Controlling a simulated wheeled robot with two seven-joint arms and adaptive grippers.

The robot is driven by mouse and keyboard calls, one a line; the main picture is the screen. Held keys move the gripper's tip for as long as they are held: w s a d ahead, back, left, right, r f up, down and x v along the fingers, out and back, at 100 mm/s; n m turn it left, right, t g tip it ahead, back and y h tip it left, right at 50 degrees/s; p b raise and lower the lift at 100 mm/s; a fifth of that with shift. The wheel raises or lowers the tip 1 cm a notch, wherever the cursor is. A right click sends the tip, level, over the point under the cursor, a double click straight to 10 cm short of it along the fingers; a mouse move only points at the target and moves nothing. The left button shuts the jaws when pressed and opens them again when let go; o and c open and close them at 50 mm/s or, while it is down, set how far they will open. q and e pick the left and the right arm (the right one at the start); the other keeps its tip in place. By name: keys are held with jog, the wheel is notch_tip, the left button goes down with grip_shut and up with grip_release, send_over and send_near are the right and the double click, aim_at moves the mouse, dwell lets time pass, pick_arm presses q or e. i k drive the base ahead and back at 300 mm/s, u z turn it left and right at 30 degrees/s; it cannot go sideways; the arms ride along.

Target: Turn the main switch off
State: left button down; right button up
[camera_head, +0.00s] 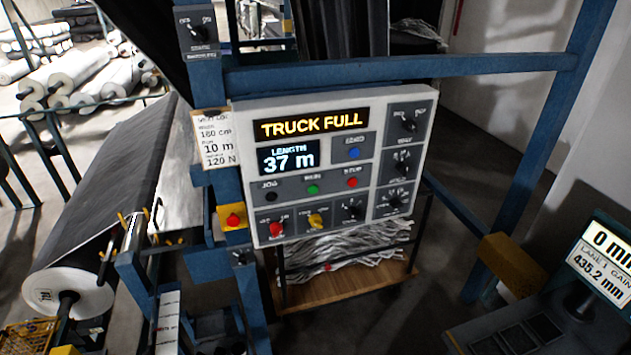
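A light grey control panel (246,112) is mounted on a blue frame in the middle of the view. At its lower left is a red rotary knob (276,229) with small lettering around it, too blurred to read surely; it looks like a main switch. A yellow knob (316,220) is just right of it. A black knob (352,209) follows further right. I cannot tell the red knob's on or off position. The panel's displays are lit, reading "TRUCK FULL" (311,124) and "LENGTH 37 m" (289,158). Neither of my grippers is in view.
A red button on a yellow box (233,219) sits just left of the panel. A large grey roll (88,240) lies at the left. A wooden-based cart (345,290) with pale scraps stands below the panel. A console (590,290) is at the lower right.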

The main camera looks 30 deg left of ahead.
aim_at(276, 227)
jog(key=u, duration=1.4)
